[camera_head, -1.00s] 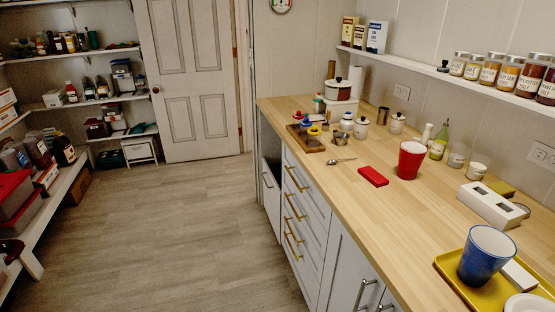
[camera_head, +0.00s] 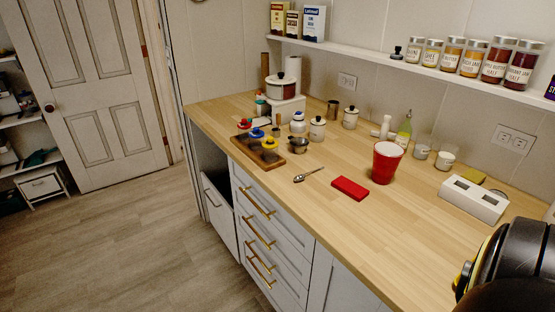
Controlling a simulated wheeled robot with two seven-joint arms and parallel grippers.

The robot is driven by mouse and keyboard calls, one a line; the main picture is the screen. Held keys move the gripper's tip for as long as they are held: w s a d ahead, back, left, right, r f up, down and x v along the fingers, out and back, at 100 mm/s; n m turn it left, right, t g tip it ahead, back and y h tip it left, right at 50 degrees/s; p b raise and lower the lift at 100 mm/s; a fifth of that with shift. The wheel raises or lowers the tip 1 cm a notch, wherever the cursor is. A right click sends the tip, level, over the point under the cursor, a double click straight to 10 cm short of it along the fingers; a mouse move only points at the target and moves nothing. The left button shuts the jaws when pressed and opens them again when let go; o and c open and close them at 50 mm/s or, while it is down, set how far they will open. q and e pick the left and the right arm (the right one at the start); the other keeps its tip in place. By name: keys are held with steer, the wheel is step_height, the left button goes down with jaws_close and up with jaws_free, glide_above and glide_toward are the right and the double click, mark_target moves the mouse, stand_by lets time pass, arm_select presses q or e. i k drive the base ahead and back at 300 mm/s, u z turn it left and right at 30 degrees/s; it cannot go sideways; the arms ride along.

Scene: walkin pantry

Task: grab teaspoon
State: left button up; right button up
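The teaspoon (camera_head: 308,174) lies flat on the wooden counter (camera_head: 335,232), its bowl towards the front edge and its handle pointing back right. It is left of a red block (camera_head: 350,188) and in front of the small jars, touching none of them. A dark rounded part with a yellow edge, probably of my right arm, fills the lower right corner. Neither gripper's fingers show in this view. Nothing covers the teaspoon.
A red cup (camera_head: 386,163) stands right of the red block. A wooden tray (camera_head: 271,164) with colored pieces, a small metal bowl (camera_head: 298,146) and white jars (camera_head: 317,129) stand behind the spoon. A white box (camera_head: 473,199) is at right. The front counter is clear.

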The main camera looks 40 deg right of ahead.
mark_target(297, 178)
steer(key=i, duration=2.05)
steer(key=z, duration=1.15)
